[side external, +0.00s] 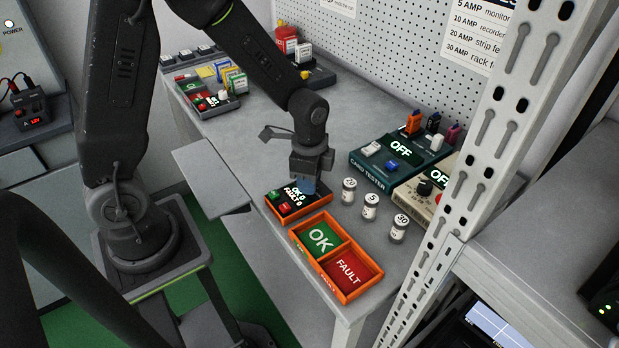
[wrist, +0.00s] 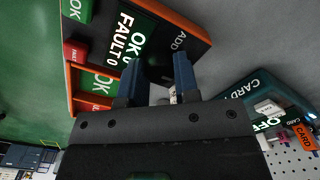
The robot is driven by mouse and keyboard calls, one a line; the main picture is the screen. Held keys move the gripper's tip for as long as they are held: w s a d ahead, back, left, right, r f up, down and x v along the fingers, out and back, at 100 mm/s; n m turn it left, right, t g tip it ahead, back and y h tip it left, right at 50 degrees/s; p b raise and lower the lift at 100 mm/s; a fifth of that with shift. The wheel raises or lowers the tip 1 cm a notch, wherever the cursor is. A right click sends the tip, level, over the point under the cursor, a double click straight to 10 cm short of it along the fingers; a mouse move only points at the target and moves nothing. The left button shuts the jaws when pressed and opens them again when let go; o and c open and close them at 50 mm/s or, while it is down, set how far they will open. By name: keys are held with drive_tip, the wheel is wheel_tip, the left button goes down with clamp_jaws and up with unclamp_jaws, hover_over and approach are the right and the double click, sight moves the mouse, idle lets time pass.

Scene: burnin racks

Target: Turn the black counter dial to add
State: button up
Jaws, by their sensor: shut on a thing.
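The counter (side external: 284,208) is a black box with an orange edge, lying on the bench with a green and a red button. Its display reads OK 0 and FAULT 0, and the counter also shows large in the wrist view (wrist: 150,38), with the word ADD near its edge. My gripper (side external: 308,188) points down at the counter's far right end. In the wrist view, the two blue fingers of my gripper (wrist: 158,62) reach the panel beside ADD, closed around the black dial's place. The dial itself is mostly hidden by the fingers and cannot be made out clearly.
An orange tray (side external: 326,213) with OK and FAULT compartments lies just in front of the counter. Several small jars (side external: 370,207) stand to its right. A card tester (side external: 372,172) reading OFF is behind them. A perforated metal post (side external: 478,140) rises at the right.

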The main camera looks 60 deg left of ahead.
drive_tip(key=n, duration=0.5)
drive_tip(key=shift+n, duration=0.3)
idle(0.4)
drive_tip(key=o, duration=0.9)
wheel_tip(320, 180, up, 14)
drive_tip(key=shift+f, duration=0.1)
